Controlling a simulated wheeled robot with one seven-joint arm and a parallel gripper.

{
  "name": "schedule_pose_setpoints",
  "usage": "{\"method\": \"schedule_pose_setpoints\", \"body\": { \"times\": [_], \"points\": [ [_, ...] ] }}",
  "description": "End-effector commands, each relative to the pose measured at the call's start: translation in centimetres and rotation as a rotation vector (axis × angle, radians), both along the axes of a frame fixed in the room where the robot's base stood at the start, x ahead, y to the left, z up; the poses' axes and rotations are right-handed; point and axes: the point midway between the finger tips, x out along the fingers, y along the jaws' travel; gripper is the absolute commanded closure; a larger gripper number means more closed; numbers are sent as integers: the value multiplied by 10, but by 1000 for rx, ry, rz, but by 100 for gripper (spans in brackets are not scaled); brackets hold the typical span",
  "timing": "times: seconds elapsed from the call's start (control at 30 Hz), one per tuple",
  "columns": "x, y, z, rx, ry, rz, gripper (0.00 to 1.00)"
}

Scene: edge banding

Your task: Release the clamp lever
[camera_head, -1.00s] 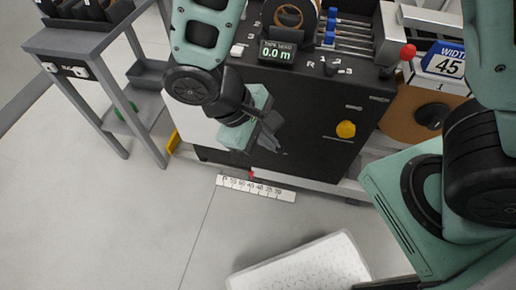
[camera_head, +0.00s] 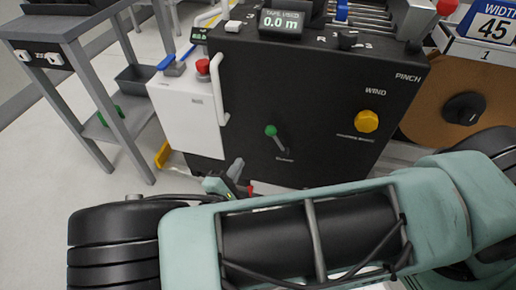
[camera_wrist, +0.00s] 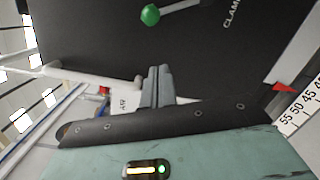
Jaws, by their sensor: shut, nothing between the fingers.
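The clamp lever is a short grey rod with a green ball knob (camera_head: 271,130) on the black front of the machine, tilted with the knob up and left. In the wrist view the green knob (camera_wrist: 150,15) is at the top, beside lettering that starts "CLAM". My gripper (camera_head: 236,168) is below and left of the lever in the head view, partly hidden by my arm. In the wrist view my gripper's fingers (camera_wrist: 158,80) are together and empty, apart from the knob.
A yellow knob (camera_head: 367,121) sits right of the lever. A white box with a red button (camera_head: 203,66) and a white handle is on the left. A grey bench (camera_head: 75,30) stands further left. A scale strip (camera_wrist: 300,108) with a red pointer shows at the wrist view's right.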

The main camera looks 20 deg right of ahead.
Motion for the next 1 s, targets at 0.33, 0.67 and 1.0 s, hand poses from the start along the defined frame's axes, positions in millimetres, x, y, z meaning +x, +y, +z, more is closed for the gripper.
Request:
{"method": "schedule_pose_setpoints", "body": {
  "times": [0.33,0.67,1.0],
  "points": [
    [5,7,-10,-26,-40,58,100],
    [13,0,-10,-27,-39,54,100],
    [63,-44,-9,-27,-38,51,100]
  ]
}}
